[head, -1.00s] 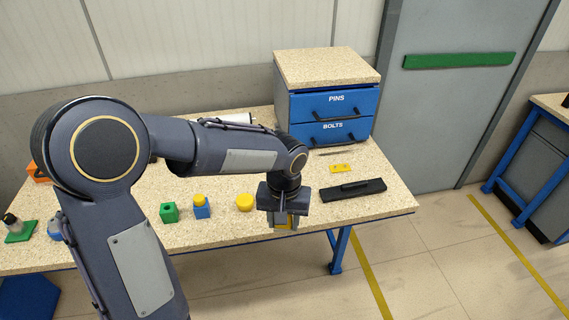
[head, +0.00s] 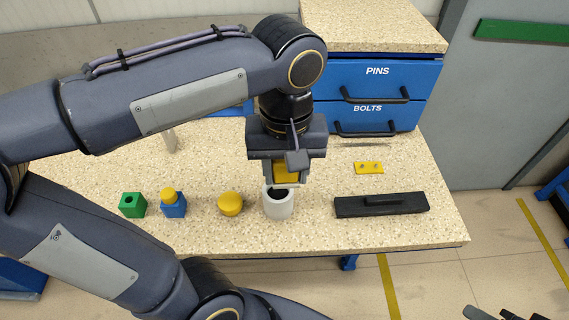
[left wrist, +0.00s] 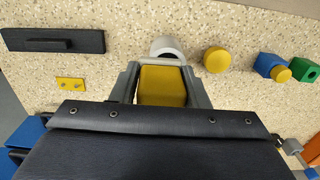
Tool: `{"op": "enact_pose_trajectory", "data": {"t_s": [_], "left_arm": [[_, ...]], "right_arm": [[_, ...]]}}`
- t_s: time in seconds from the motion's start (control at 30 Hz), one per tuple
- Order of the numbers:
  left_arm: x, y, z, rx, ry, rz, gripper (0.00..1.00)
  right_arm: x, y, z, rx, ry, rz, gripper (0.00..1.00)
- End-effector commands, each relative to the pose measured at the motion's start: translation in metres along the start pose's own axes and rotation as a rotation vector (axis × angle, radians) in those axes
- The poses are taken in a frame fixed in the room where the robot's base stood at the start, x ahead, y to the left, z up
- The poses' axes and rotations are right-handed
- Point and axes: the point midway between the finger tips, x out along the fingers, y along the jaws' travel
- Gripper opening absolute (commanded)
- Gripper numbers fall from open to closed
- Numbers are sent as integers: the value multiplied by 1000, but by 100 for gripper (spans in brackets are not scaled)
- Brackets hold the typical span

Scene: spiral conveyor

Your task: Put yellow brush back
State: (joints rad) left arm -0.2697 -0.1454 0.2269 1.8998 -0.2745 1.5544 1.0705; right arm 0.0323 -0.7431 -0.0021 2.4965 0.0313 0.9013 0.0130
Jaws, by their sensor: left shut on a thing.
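My left gripper (head: 284,182) points down over the table and is shut on the yellow brush (head: 287,171). Only a yellow block-like part of the brush shows between the fingers; in the left wrist view the yellow part (left wrist: 162,87) also fills the gap between them. A white round holder (head: 278,207) with a dark opening stands on the table just below and in front of the gripper. It also shows just beyond the fingertips in the left wrist view (left wrist: 168,44). Whether brush and holder touch cannot be told. Dark parts at the lower right edge may be my right gripper (head: 500,312).
A yellow round piece (head: 230,203), a blue block with yellow knob (head: 173,207) and a green block (head: 132,206) stand left of the holder. A black handled piece (head: 380,206) and yellow plate (head: 369,168) lie right. A blue drawer unit (head: 345,80) stands behind.

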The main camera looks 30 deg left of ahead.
Motion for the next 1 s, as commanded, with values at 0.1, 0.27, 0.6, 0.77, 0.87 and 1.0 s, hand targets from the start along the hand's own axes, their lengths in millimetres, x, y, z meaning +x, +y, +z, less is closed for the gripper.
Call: {"op": "enact_pose_trajectory", "data": {"t_s": [0.1,0.27,0.6,0.77,0.87,1.0], "left_arm": [[4,0,-8,-1,-1,0,18],[19,0,-41,-5,-4,-4,18],[69,-1,-113,-3,-4,-3,18],[87,0,-129,0,-1,-1,18],[91,0,-133,0,0,-1,18],[106,-1,-141,0,-3,-3,18]], "right_arm": [[0,0,0,0,0,0,36],[-1,0,0,0,0,0,36],[0,0,0,0,0,0,36],[0,0,0,0,0,0,36],[0,0,0,0,0,0,36],[0,0,0,0,0,0,36]]}}
